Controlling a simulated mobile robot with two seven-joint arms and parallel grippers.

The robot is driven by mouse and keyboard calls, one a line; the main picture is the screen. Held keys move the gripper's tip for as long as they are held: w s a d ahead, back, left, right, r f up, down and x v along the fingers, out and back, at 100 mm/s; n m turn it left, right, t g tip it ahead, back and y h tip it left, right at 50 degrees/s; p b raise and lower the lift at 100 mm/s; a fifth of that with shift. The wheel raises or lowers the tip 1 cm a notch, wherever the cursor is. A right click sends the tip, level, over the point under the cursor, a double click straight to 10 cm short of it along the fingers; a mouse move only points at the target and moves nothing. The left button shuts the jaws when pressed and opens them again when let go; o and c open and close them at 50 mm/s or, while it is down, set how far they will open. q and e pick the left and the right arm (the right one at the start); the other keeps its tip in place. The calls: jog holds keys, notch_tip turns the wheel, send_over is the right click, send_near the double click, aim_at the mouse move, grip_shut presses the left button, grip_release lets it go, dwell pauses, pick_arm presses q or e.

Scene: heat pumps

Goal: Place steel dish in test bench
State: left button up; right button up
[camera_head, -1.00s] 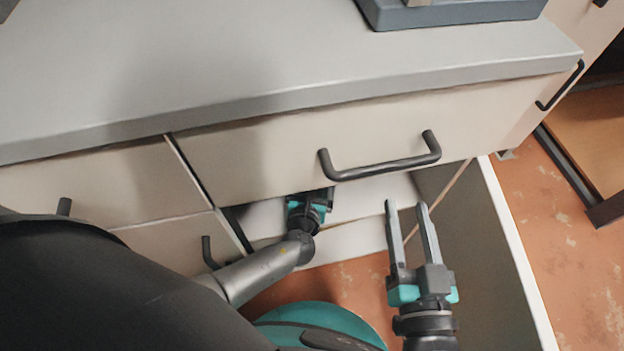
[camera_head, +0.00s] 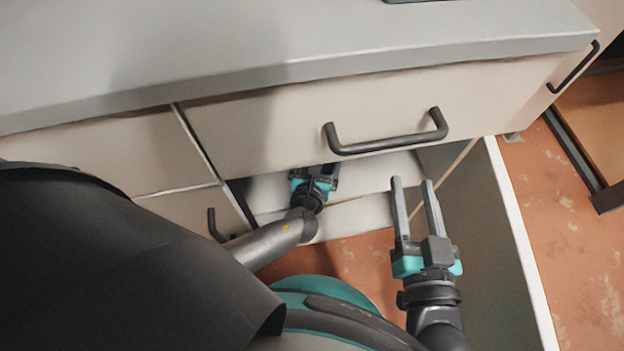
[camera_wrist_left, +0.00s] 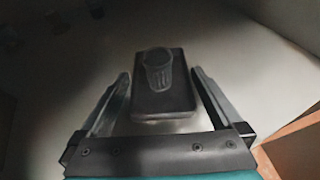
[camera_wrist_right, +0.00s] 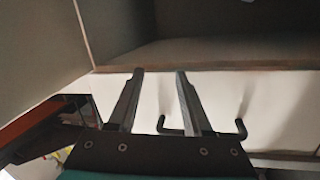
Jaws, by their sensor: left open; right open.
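My left gripper (camera_head: 320,176) reaches under the closed upper drawer into the open space below, and its fingertips are hidden there in the head view. In the left wrist view its open fingers (camera_wrist_left: 160,75) stand on both sides of a dark rectangular block, apart from it. A grey, cup-shaped steel-looking piece (camera_wrist_left: 157,70) shows on the block; I cannot tell whether it is the steel dish. My right gripper (camera_head: 412,184) is open and empty, in front of the drawer and below its handle. I cannot make out a test bench.
A grey worktop (camera_head: 250,40) lies above the upper drawer (camera_head: 270,130) with its black handle (camera_head: 385,145). A pale-edged panel (camera_head: 520,240) stands right of my right gripper. Another cabinet handle (camera_head: 575,68) is at the far right. Bare reddish floor (camera_head: 575,230) shows beyond the panel.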

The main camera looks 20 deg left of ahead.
pick_arm(q)
jog(key=p+v, duration=0.1)
jog(key=v, duration=0.1)
jog(key=shift+s+r, duration=0.2)
jog(key=shift+s, duration=0.15)
jog(key=p+v, duration=0.1)
jog(key=v, duration=0.1)
jog(key=shift+s+d+r, duration=0.15)
jog(key=shift+s, duration=0.15)
jog(key=p+v, duration=0.1)
jog(key=v, duration=0.2)
jog(key=shift+p, duration=0.35)
jog(key=shift+p+v, duration=0.45)
jog(key=shift+v, duration=0.95)
pick_arm(e)
jog(key=s+d+f+g+h, duration=0.2)
jog(key=d+f+g+h, duration=0.1)
jog(key=d+g, duration=0.5)
jog(key=shift+s+h, duration=0.2)
jog(key=shift+h, duration=0.5)
pick_arm(q)
jog(key=shift+s, duration=0.1)
